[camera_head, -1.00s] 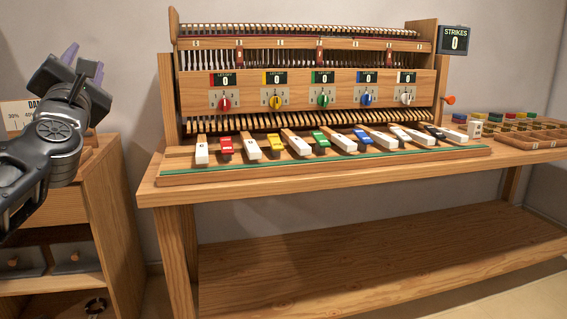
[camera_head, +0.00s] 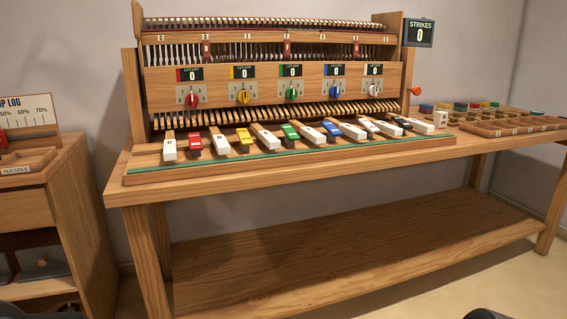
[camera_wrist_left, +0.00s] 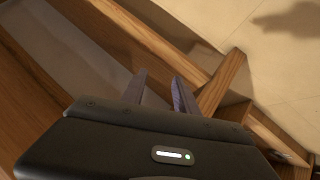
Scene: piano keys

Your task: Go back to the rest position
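My left gripper (camera_wrist_left: 158,92) shows in the left wrist view, with its two fingers apart and nothing between them. It points down past wooden furniture toward the pale floor. It is not seen in the head view. My right gripper is not in view. In the head view, the wooden piano-key machine (camera_head: 280,85) stands on the workbench, with white and coloured keys (camera_head: 290,132) along its front. No gripper is near the keys.
The workbench (camera_head: 330,167) has a low shelf (camera_head: 340,240). A cabinet (camera_head: 85,200) with a log board (camera_head: 25,115) stands at the left. A compartmented tray (camera_head: 515,126) lies at the bench's right end. A strikes display (camera_head: 419,33) reads 0.

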